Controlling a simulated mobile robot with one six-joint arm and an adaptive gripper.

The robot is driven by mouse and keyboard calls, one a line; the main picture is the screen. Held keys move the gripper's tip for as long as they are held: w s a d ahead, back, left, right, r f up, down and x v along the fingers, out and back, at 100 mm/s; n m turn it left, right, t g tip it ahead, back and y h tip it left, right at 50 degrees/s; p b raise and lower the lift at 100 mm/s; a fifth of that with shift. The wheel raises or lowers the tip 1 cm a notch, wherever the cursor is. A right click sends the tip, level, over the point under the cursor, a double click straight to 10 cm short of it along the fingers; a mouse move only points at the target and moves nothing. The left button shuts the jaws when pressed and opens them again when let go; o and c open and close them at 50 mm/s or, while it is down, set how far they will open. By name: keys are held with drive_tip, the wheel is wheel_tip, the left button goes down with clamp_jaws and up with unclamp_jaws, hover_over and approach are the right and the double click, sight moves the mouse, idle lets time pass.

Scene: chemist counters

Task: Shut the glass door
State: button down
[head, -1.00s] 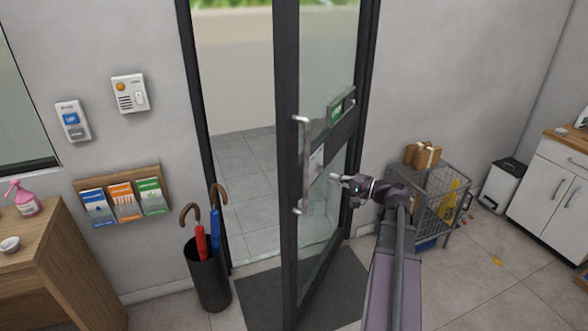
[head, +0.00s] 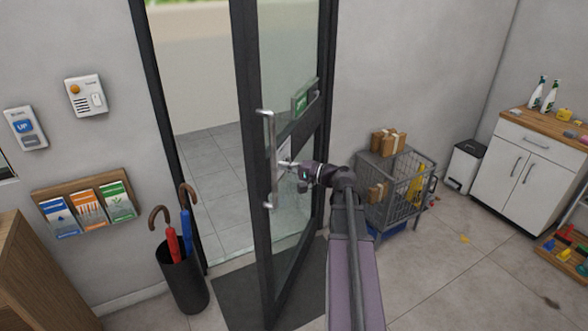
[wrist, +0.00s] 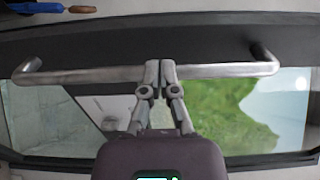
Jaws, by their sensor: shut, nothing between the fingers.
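The glass door (head: 250,150) has a dark frame and stands open, its free edge swung into the room. The doorway gap shows to its left. A long metal pull handle (head: 268,125) runs upright on the door; in the wrist view the handle (wrist: 215,71) lies across the picture. My gripper (head: 281,164) is shut and empty beside the handle's middle. In the wrist view its fingertips (wrist: 160,66) overlap the bar; I cannot tell whether they touch it. A green sign (head: 305,97) and a white notice are on the door; my gripper partly hides the notice.
An umbrella stand (head: 183,280) with red and blue umbrellas is left of the door, near the leaflet rack (head: 85,209). A dark mat (head: 232,300) lies under the door. A wire trolley (head: 395,195) with boxes stands to the right, beyond my arm.

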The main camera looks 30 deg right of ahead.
sight(255, 159)
drive_tip(key=shift+x, duration=4)
